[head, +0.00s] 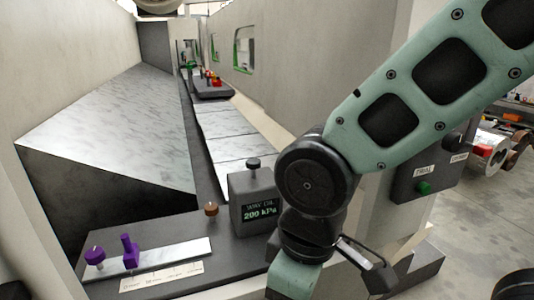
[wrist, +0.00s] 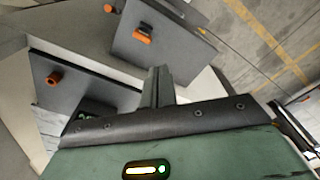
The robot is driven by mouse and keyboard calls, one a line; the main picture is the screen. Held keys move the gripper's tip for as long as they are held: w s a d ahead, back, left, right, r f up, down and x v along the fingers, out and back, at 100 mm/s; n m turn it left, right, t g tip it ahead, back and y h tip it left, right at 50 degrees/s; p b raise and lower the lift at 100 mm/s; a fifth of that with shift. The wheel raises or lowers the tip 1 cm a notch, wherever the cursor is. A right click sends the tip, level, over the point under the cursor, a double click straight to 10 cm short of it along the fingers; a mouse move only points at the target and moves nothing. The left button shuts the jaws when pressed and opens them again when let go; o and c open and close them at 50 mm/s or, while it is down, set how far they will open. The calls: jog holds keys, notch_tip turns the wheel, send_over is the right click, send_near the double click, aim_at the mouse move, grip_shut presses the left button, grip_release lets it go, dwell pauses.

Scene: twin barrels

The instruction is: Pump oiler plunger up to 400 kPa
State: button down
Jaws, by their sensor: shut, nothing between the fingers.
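The oiler is a grey box (head: 254,195) in the head view, with a dark round-topped plunger (head: 254,163) standing up from its top. Its green display (head: 260,210) reads 200 kPa under a line that looks like "WAY OIL". My gripper's green hand shows at the bottom of the head view, in front and to the right of the oiler, and its fingertips are out of sight there. In the wrist view my gripper (wrist: 158,85) has its dark fingers together, empty. It is apart from the plunger in the head view.
A brown knob (head: 211,210) stands left of the oiler. Purple knobs (head: 129,250) stand on a pale plate at the lower left. A grey control box (head: 424,170) with a green button is at right. The wrist view shows orange knobs (wrist: 55,77) on grey panels.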

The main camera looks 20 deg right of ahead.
jog(key=w+r+n+t+p, duration=0.2)
jog(key=w+r+n, duration=0.1)
jog(key=w, duration=0.4)
jog(key=w+r+n+t+p, duration=0.2)
jog(key=w+r+n, duration=0.1)
jog(key=w, duration=0.5)
notch_tip(320, 180, up, 8)
jog(key=n+t+y+p, duration=0.4)
jog(key=n+p, duration=0.6)
jog(key=n, duration=1)
send_over(257, 162)
jog(key=g, duration=0.1)
jog(key=shift+a+f+y, duration=0.1)
jog(key=shift+y, duration=0.3)
jog(key=shift+s, duration=0.1)
notch_tip(257, 162, down, 9)
jog(key=b, duration=0.8)
jog(key=shift+b, duration=0.3)
jog(key=shift+f+b, duration=0.3)
jog(key=shift+b, duration=0.05)
